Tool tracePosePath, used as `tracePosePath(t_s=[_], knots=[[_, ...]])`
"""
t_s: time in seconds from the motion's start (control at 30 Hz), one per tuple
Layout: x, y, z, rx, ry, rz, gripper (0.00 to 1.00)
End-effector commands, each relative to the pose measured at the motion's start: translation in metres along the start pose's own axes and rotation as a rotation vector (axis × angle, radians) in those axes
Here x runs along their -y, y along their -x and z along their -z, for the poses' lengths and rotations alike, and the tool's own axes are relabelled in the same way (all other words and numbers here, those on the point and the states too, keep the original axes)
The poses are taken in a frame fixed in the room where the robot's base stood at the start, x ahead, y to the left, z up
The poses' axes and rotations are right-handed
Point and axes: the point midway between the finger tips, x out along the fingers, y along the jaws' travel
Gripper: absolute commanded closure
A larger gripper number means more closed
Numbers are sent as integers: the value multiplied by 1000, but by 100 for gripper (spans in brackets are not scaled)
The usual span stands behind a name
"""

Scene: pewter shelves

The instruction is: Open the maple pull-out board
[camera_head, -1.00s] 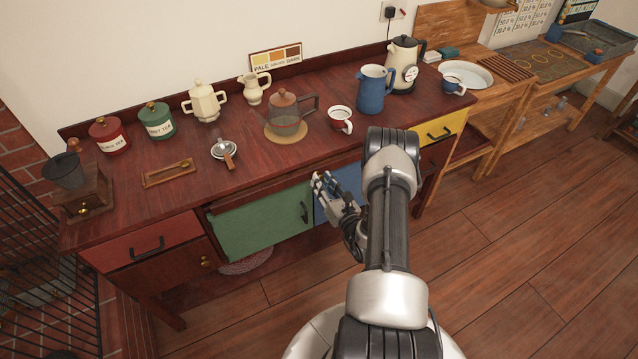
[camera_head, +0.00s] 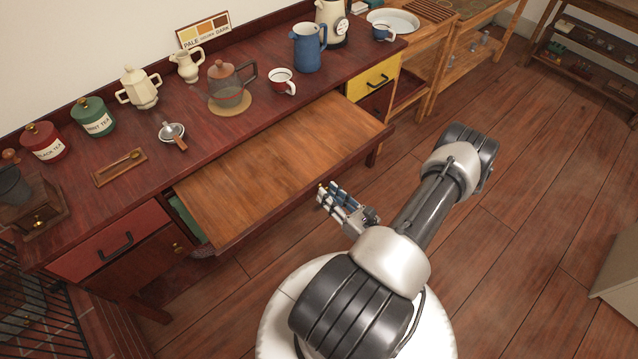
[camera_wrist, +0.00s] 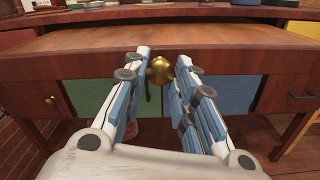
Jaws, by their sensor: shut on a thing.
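The maple pull-out board (camera_head: 275,160) stands well out from the front of the dark red counter, its flat wooden top bare. In the wrist view, the board (camera_wrist: 90,38) lies straight ahead, its dark red front edge facing me. A round brass knob (camera_wrist: 160,70) sits at the middle of that edge, between my fingertips. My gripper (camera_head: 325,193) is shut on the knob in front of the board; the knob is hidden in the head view. The green door (camera_wrist: 90,93) and blue door (camera_wrist: 234,92) show below the board.
Open wooden floor (camera_head: 510,240) lies to the right.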

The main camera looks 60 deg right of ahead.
Motion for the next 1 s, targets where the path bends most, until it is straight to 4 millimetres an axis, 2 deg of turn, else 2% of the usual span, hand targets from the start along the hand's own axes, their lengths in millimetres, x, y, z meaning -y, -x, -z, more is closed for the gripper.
tracePosePath(t_s=[0.13,0.5,0.53,0.83,1.0], knots=[[0,10,1,-3,-1,1,100],[0,11,2,-5,-1,-1,100],[0,11,2,-5,-1,-1,74],[0,11,1,-3,0,-1,54],[0,11,1,-2,0,0,54]])
